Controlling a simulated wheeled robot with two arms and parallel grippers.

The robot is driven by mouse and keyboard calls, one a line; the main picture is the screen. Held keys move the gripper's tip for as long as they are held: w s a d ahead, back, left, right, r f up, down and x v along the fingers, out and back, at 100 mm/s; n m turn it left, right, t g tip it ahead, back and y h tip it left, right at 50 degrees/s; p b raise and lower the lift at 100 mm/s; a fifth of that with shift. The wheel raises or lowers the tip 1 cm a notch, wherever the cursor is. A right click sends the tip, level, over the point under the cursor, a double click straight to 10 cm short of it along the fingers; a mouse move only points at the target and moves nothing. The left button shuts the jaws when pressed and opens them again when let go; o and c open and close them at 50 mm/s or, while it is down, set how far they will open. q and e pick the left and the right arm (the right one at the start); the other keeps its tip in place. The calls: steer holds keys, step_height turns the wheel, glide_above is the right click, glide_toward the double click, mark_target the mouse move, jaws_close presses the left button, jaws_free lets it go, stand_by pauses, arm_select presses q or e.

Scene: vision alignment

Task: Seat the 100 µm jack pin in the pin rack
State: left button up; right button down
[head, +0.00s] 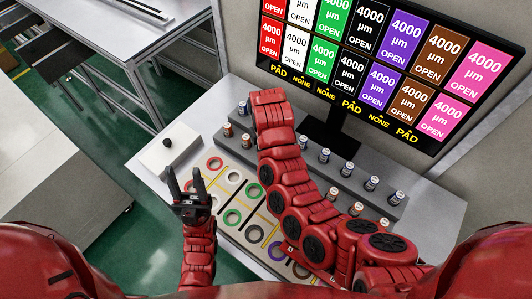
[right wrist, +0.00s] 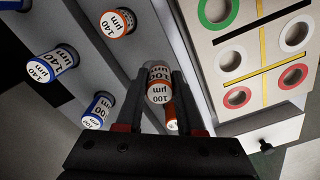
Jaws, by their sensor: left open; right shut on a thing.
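My right gripper (right wrist: 161,80) is shut on a jack pin (right wrist: 159,92) with a white label that reads 100 µm and a dull orange-brown top band. The grey pin rack (head: 337,176) runs along the back of the table, with several pins in it. In the right wrist view the rack (right wrist: 150,48) lies beyond and left of the held pin. I cannot tell whether the pin touches it. An orange-banded pin (right wrist: 171,117) shows partly behind the right finger. In the head view my right arm hides its gripper. My left gripper (head: 183,180) is open and empty, above the table's left front.
In the rack are blue-banded pins (right wrist: 52,66) and an orange-banded pin (right wrist: 117,22). A board with coloured rings (head: 234,177) lies in front of the rack. A small box with a black knob (head: 167,143) is at the left. A monitor (head: 340,100) stands behind.

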steer(key=shift+w+d+r, duration=0.1)
steer(key=shift+w+r, duration=0.05)
steer(key=shift+w, duration=0.45)
steer(key=shift+w+d+p, duration=0.1)
steer(key=shift+w+p, duration=0.25)
steer(key=shift+w, duration=0.15)
steer(key=shift+f+p, duration=0.55)
steer(key=shift+f, duration=0.05)
steer(key=shift+f+p, duration=0.3)
steer(key=shift+f, duration=1.05)
steer(key=c, duration=0.5)
jaws_free()
steer(key=shift+r, duration=0.1)
